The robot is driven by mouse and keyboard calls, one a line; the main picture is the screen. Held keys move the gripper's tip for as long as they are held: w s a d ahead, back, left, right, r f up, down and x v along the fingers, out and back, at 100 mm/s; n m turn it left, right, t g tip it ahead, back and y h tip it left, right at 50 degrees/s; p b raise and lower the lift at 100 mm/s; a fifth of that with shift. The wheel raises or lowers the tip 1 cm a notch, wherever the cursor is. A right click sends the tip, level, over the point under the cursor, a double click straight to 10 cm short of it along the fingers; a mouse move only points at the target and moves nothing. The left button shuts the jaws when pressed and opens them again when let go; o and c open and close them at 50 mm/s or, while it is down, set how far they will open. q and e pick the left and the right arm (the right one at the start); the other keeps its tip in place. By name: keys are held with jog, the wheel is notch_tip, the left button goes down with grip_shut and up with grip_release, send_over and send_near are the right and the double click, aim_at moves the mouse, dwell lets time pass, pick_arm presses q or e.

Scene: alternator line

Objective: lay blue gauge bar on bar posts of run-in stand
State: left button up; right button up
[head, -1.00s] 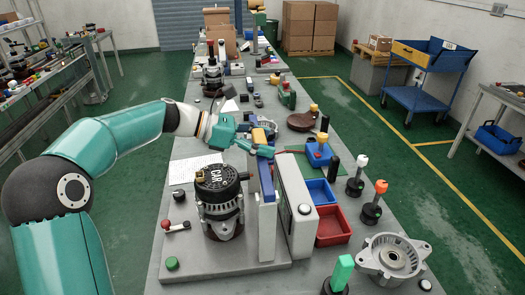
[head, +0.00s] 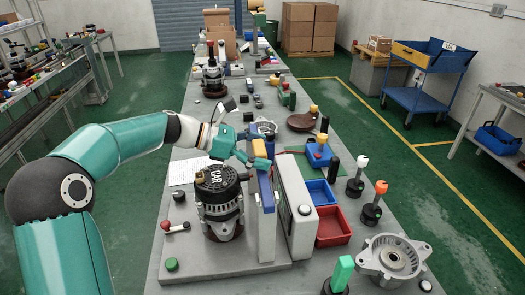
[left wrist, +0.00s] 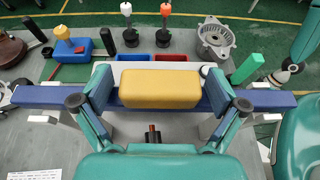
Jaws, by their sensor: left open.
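The blue gauge bar (left wrist: 50,96) runs across the left wrist view, with a yellow block (left wrist: 160,88) at its middle. It appears to lie across the pale posts of the run-in stand (left wrist: 212,124); the contact is partly hidden. In the head view the bar (head: 266,190) shows nearly end-on above the stand's upright plates, beside the black-topped alternator (head: 217,195). My left gripper (head: 262,158) is over the bar. In the left wrist view its open fingers (left wrist: 160,92) stand on both sides of the yellow block, with a gap at each side. My right gripper does not show.
A blue bin (head: 321,192) and a red bin (head: 333,226) stand right of the stand. Upright tools with white (head: 361,160) and orange (head: 381,187) tops and a metal housing (head: 392,258) lie further right. A red-knobbed lever (head: 174,227) is at left.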

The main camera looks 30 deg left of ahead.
pick_arm(q)
jog(key=v, duration=1.2)
jog(key=shift+b, duration=0.45)
